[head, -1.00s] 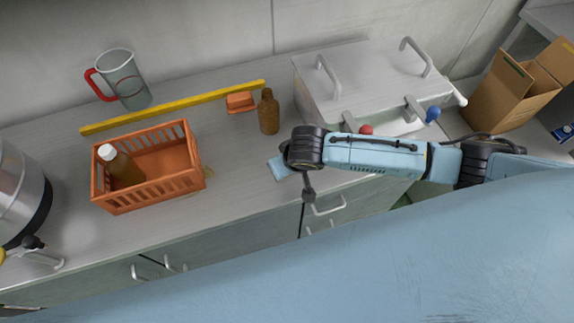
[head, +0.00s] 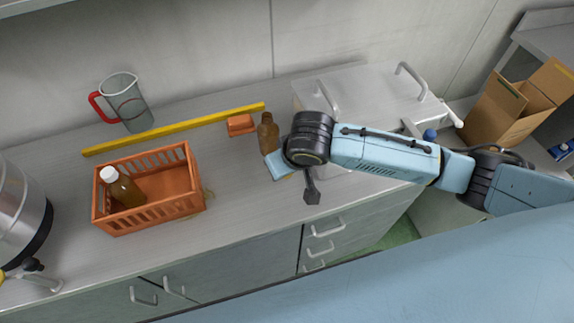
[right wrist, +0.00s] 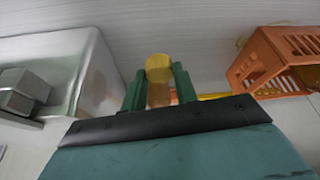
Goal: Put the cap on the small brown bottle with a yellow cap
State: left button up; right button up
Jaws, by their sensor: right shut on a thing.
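The small brown bottle (head: 267,134) stands upright on the counter, its dark open neck showing and its lower right side hidden by my right arm. My right gripper (right wrist: 158,78) is shut on the yellow cap (right wrist: 158,66), held between the green fingertips in the right wrist view. A brownish surface shows just below the cap there; I cannot tell whether it is the bottle. Whether cap and bottle touch is hidden. My left gripper is out of view.
An orange crate (head: 150,220) holding a white-capped brown bottle (head: 121,185) stands left. Behind are a yellow bar (head: 180,128), an orange block (head: 240,125) and a red-handled jug (head: 125,102). A lidded metal unit (head: 370,85) stands right. Bare counter lies in front of the bottle.

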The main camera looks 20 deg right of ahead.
pick_arm(q)
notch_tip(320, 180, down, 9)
jog(key=b, duration=0.8)
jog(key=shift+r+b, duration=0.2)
jog(key=shift+b, duration=0.1)
pick_arm(e)
jog(key=w+d+r+m+h, duration=0.1)
jog(key=w+d+r+m, duration=0.1)
jog(key=d+r, duration=0.6)
notch_tip(320, 180, up, 3)
jog(key=shift+d+f+m, duration=0.2)
jog(key=shift+d+m, duration=0.05)
jog(key=shift+m, duration=0.05)
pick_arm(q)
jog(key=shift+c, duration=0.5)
